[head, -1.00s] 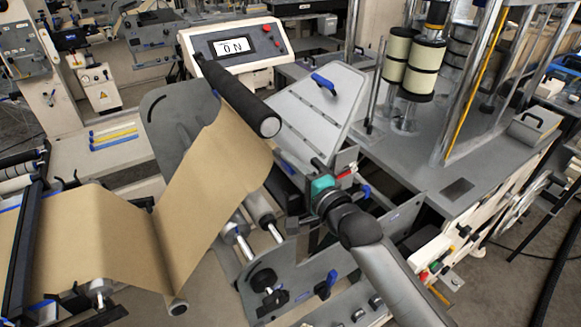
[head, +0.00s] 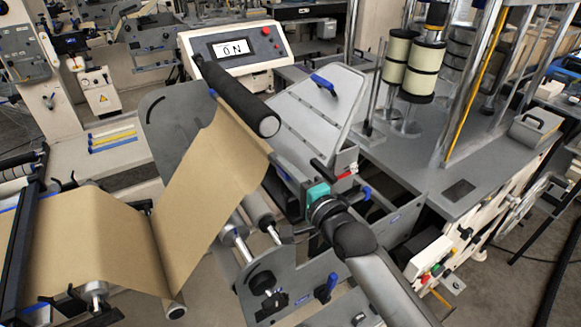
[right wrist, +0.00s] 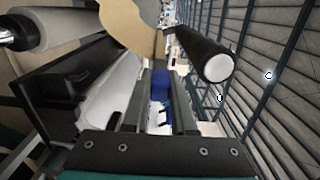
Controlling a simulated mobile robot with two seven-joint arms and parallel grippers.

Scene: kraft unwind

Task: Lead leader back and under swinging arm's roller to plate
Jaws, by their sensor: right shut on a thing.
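The leader is a wide brown kraft web (head: 205,185). It rises from the lower left to the black roller (head: 238,98), whose swinging arm shows as a grey side plate (head: 165,110). My right gripper (head: 290,172) is beside and below the roller's near end, at the leader's right edge. In the right wrist view its fingers (right wrist: 155,115) are closed around a blue piece (right wrist: 160,85) at the leader's edge (right wrist: 130,25); the exact grip is partly hidden. The sloped grey plate (head: 312,105) lies right of the roller. My left gripper is not in view.
A control box with a display (head: 235,48) stands behind the roller. Metal rollers (head: 258,208) and a grey bracket (head: 300,275) lie below my right gripper. Posts with cream rolls (head: 408,65) stand at the back right. The flat grey machine top (head: 400,150) is mostly clear.

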